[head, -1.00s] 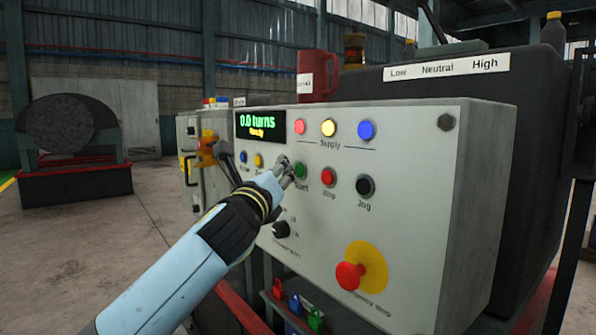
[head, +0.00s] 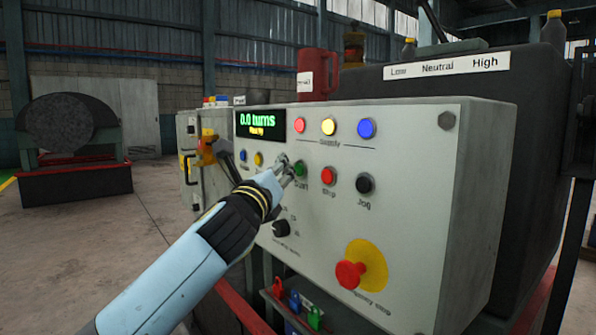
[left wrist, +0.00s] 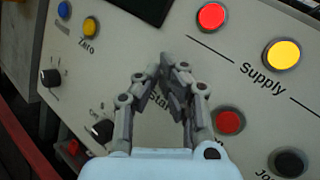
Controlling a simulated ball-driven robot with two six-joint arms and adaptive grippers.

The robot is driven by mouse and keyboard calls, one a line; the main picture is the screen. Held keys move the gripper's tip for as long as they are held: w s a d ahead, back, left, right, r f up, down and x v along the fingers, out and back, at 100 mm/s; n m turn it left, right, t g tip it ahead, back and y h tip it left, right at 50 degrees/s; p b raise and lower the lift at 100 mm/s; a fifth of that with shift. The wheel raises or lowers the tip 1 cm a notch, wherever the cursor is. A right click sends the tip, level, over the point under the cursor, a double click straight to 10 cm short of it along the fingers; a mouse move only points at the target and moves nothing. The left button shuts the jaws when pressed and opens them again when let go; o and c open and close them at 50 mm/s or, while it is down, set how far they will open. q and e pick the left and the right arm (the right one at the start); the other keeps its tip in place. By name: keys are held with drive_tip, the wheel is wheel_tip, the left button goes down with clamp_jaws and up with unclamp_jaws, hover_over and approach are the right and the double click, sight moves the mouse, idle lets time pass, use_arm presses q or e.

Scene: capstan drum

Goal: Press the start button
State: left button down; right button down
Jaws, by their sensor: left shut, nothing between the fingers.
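The green start button (head: 300,169) is on the grey control panel (head: 420,190), in the row below the red, yellow and blue supply lamps. My left gripper (head: 284,163) is shut and empty, with its fingertips just left of the green button in the head view. I cannot tell whether the fingertips touch the panel or the button. In the left wrist view the closed fingertips (left wrist: 174,66) cover the place above the partly hidden "Start" label, and the green button does not show. My right gripper is not in view.
The red stop button (head: 328,175) and black jog button (head: 365,184) are right of the start button. A red emergency stop (head: 350,275) sits lower on the panel. The display (head: 260,124) reads 0.0 turns.

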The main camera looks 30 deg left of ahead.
use_arm(q)
drive_tip(key=shift+w, duration=0.1)
drive_tip(key=shift+w+d, duration=0.15)
drive_tip(key=shift+w, duration=0.15)
